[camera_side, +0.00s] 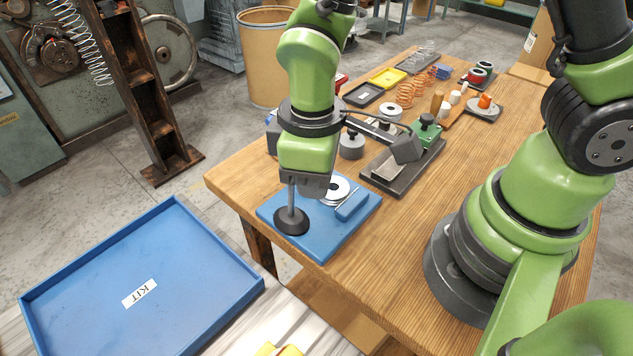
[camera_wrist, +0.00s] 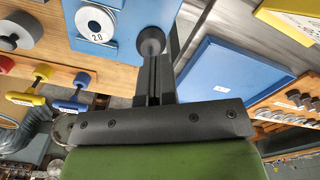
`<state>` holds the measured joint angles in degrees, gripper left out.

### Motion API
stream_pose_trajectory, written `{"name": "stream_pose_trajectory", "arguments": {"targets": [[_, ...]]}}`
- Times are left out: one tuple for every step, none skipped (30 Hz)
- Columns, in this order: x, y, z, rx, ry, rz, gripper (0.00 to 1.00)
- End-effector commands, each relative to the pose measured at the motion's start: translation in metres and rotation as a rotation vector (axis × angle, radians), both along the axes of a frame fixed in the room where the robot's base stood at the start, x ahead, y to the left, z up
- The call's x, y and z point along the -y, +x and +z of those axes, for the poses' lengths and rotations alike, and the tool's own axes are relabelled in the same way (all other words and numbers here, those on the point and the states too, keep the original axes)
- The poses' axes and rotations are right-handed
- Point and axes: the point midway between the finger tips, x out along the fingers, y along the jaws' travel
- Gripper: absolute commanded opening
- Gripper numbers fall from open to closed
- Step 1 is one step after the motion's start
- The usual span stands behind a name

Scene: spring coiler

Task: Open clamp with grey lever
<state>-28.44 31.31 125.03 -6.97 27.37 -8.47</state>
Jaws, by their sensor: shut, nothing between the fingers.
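My gripper (camera_wrist: 153,62) points down over the blue board (camera_side: 325,253) at the table's near left corner. Its fingers are shut with nothing between them. A round dark grey disc-like piece (camera_side: 291,222) stands on the board right at the fingertips; it also shows in the wrist view (camera_wrist: 151,39). I cannot tell whether they touch. A blue block (camera_side: 351,204) lies on the board. No clamp lever is clearly recognisable.
A dark fixture (camera_side: 397,188) with a green block (camera_side: 427,128) and a black-ended arm (camera_side: 406,148) stands behind the board. A blue KIT tray (camera_side: 185,285) lies at the left. Springs (camera_side: 406,92) and small parts fill the table's far end. The table's right middle is clear.

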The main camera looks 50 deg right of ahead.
Motion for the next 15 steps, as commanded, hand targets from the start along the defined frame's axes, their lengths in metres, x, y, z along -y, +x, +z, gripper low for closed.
{"name": "stream_pose_trajectory", "arguments": {"targets": [[0.0, 0.0032, 0.0006, 0.001, 0.001, -0.001, 0.0], [0.0001, 0.0043, 0.0009, 0.001, 0.001, -0.001, 0.0], [0.0001, 0.0051, 0.0011, 0.001, 0.0, 0.0, 0.0], [0.0, 0.0053, 0.0011, 0.0, 0.0, 0.001, 0.0], [0.0001, 0.0054, 0.0011, 0.0, 0.0, 0.001, 0.0], [0.0001, 0.0052, 0.0011, 0.0, 0.0, 0.001, 0.0], [0.0001, 0.0052, 0.0011, 0.0, 0.0, 0.001, 0.0], [0.0001, 0.0051, 0.0011, 0.0, 0.0, 0.001, 0.0], [0.0001, 0.0051, 0.0011, 0.0, 0.0, 0.001, 0.0], [0.0001, 0.0051, 0.0011, 0.0, 0.0, 0.001, 0.0], [0.0001, 0.0051, 0.0011, 0.0, 0.0, 0.001, 0.0], [0.0, 0.0056, 0.0011, 0.0, 0.0, 0.0, 0.0], [0.0001, 0.0061, 0.0011, 0.0, 0.0, 0.0, 0.0], [0.0, 0.0069, 0.0012, 0.0, 0.0, 0.0, 0.0], [-0.0001, 0.0085, 0.0012, 0.0, 0.0, -0.001, 0.0]]}}
